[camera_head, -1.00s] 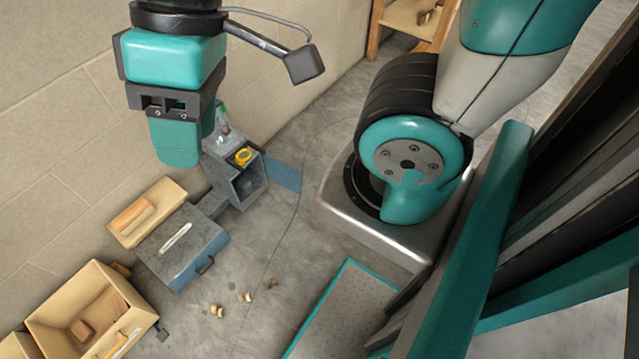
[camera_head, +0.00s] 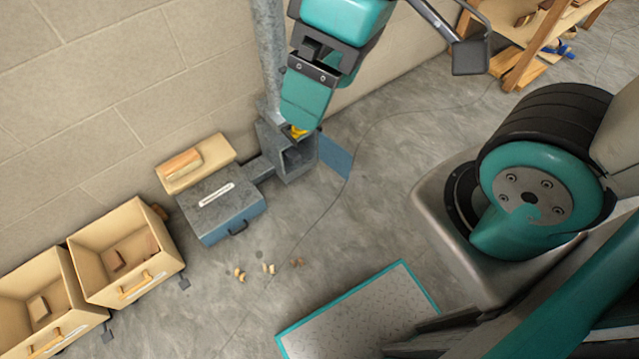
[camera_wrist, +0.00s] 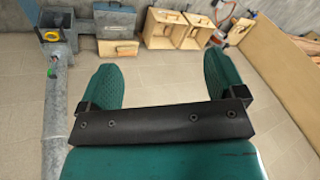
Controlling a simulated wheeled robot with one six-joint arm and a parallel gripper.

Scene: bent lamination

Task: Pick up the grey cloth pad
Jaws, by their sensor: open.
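I cannot make out a grey cloth pad in either view. My gripper (camera_head: 306,98) hangs at the top middle of the head view, in front of the wall and over the grey open-fronted box. In the wrist view my gripper (camera_wrist: 160,78) shows two teal fingers spread wide apart.
A grey-blue case (camera_head: 221,213), a wooden block (camera_head: 193,163) and wooden bins (camera_head: 125,253) line the wall. The floor (camera_head: 330,230) is mostly clear.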

